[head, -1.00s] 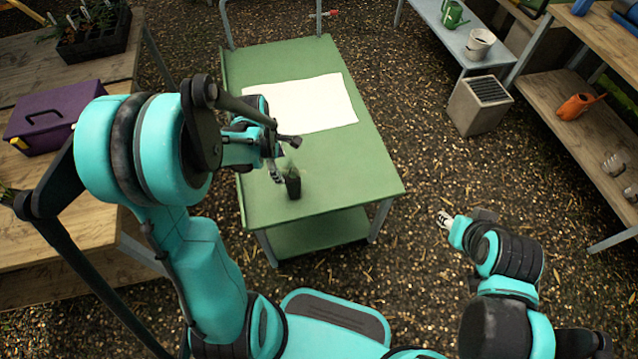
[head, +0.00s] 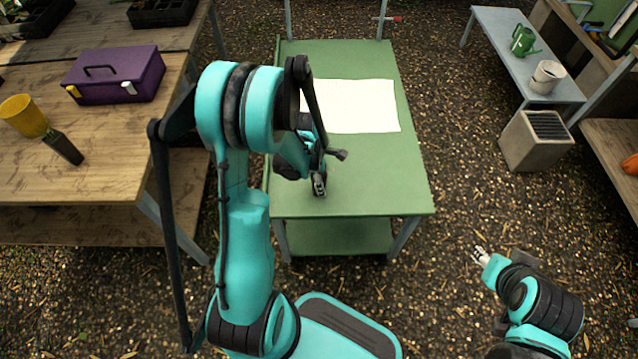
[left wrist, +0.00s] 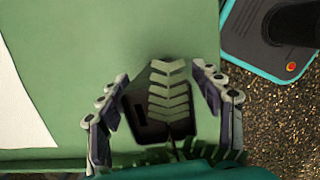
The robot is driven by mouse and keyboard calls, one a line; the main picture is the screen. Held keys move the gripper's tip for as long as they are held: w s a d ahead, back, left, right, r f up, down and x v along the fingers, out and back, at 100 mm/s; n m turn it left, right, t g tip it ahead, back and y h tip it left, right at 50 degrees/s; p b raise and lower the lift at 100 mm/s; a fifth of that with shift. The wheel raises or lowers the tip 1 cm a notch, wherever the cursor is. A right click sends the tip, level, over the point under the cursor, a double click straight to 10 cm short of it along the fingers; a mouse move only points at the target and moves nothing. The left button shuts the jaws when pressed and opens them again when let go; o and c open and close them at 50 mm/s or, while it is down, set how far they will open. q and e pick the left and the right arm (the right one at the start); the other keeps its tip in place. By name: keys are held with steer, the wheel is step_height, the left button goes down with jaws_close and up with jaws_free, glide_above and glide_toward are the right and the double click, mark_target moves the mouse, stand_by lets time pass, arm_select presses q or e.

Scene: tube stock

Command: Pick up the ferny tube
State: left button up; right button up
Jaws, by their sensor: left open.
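The ferny tube is a dark square pot (left wrist: 146,122) with a pale green, feather-like frond (left wrist: 168,92), seen from above in the left wrist view. It stands on the green cart top (head: 380,180). My left gripper (left wrist: 161,78) is open, with one finger on each side of the tube and gaps showing between fingers and pot. In the head view my left gripper (head: 320,184) is low over the cart's near part and hides the tube. My right gripper (head: 480,254) is away to the right above the gravel; its finger opening is too small to judge.
A white sheet (head: 360,105) lies on the cart's far part. The left bench holds a purple toolbox (head: 115,75), a yellow pot (head: 24,116) and another dark tube (head: 63,148). A concrete-like bin (head: 535,145) stands right of the cart.

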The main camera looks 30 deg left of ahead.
arm_select(q)
steer(key=c, duration=1.4)
steer(key=shift+c, duration=0.2)
